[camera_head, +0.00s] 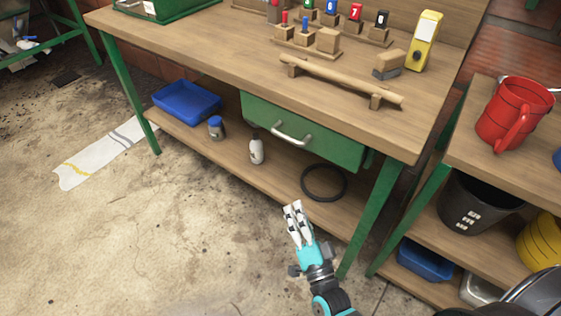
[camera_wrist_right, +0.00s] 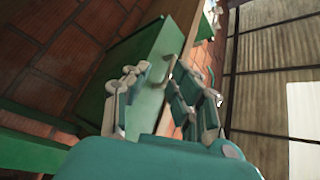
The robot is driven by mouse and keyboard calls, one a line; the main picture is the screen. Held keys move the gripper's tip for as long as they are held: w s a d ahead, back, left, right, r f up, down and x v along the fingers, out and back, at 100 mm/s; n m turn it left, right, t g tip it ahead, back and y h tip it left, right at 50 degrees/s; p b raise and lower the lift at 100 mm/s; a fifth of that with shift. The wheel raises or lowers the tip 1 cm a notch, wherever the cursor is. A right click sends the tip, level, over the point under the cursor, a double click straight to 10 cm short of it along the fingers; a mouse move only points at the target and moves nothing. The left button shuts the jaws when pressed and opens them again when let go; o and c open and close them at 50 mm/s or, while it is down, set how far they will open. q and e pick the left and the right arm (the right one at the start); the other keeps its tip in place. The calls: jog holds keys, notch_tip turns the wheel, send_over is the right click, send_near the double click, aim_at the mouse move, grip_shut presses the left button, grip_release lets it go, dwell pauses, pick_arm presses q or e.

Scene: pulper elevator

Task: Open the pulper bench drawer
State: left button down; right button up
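The green drawer (camera_head: 325,143) hangs under the wooden top of the pulper bench (camera_head: 200,48). It looks closed, with a silver bar handle (camera_head: 291,134) on its front. My right gripper (camera_head: 293,208) is in front of and below the drawer, apart from the handle. In the right wrist view the gripper (camera_wrist_right: 161,72) has its two fingers spread, with nothing between them. The green drawer (camera_wrist_right: 148,103) and its handle (camera_wrist_right: 168,70) show beyond the fingers there. My left gripper is in neither view.
The lower shelf holds a blue tray (camera_head: 187,102), a blue-capped jar (camera_head: 216,127), a white bottle (camera_head: 256,151) and a black ring (camera_head: 323,182). A green bench leg (camera_head: 368,222) stands right of my gripper. A side table with a red mug (camera_head: 508,112) is at right.

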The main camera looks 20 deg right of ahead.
aim_at(287, 138)
jog(key=w+r+m, duration=0.1)
jog(key=w+r, duration=0.2)
jog(key=w, duration=0.2)
jog(key=w+d+r+t+h, duration=0.1)
jog(key=w+r, duration=0.2)
jog(key=w, duration=0.1)
jog(key=w+r+m, duration=0.1)
jog(key=w+r, duration=0.3)
jog(key=w, duration=0.1)
jog(key=shift+w+d+r+m+t+h+b, duration=0.1)
jog(key=shift+w+d+m+t+h+b, duration=0.2)
jog(key=shift+w+d+t+b, duration=0.1)
jog(key=shift+w+r, duration=0.15)
jog(key=shift+w, duration=0.05)
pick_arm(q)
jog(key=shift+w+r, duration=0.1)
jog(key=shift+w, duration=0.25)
pick_arm(e)
jog(key=shift+w, duration=0.15)
jog(key=c, duration=0.5)
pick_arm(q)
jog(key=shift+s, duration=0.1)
